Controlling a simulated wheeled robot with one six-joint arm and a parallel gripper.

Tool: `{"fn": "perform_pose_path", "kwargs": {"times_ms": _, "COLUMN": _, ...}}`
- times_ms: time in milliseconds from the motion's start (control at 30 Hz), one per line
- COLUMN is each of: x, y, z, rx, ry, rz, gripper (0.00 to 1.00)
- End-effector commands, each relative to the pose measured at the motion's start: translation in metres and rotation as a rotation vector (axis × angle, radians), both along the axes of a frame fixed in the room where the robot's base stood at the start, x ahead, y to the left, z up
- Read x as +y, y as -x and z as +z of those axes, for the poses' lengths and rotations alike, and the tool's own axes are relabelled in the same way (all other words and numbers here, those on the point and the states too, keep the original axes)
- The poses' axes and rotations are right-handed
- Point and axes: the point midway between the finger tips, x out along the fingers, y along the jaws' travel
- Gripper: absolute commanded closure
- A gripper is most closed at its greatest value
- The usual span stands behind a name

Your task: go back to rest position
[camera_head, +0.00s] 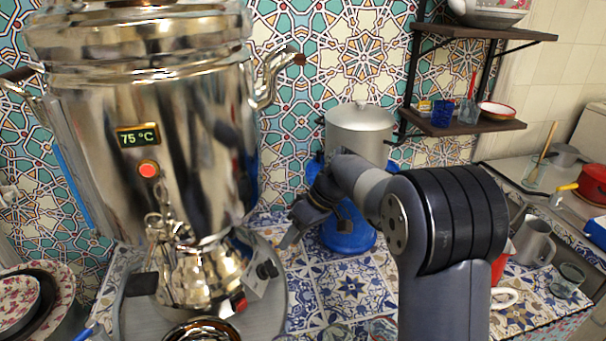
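My arm (440,215) rises from the bottom right, bends at a thick ribbed joint and reaches left over the tiled counter. My gripper (305,222) is at its end, right of the large silver samovar (185,130) and in front of a blue stand (350,238). I cannot make out whether its fingers are apart, and no held object shows. The samovar's display reads 75 °C above a lit red button. Its front tap hangs over a round grey tray (268,310). A silver pot (360,130) stands behind my arm, partly hidden by it.
Wall shelves (465,125) at the upper right hold small cups and a bowl. A grey mug (535,242) and a glass (568,280) stand right of my arm. Floral plates (20,300) are at the lower left. Patterned counter (350,285) shows bare between tray and arm.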

Motion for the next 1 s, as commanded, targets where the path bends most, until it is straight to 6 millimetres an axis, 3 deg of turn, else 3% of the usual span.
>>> {"fn": "perform_pose_path", "kwargs": {"times_ms": 533, "x": 0.047, "y": 0.012, "z": -0.078, "rx": 0.003, "ry": 0.000, "rz": 0.003, "gripper": 0.65}}
{"fn": "perform_pose_path", "kwargs": {"times_ms": 1000, "x": 0.051, "y": 0.012, "z": -0.084, "rx": -0.030, "ry": 0.006, "rz": 0.026, "gripper": 0.65}}
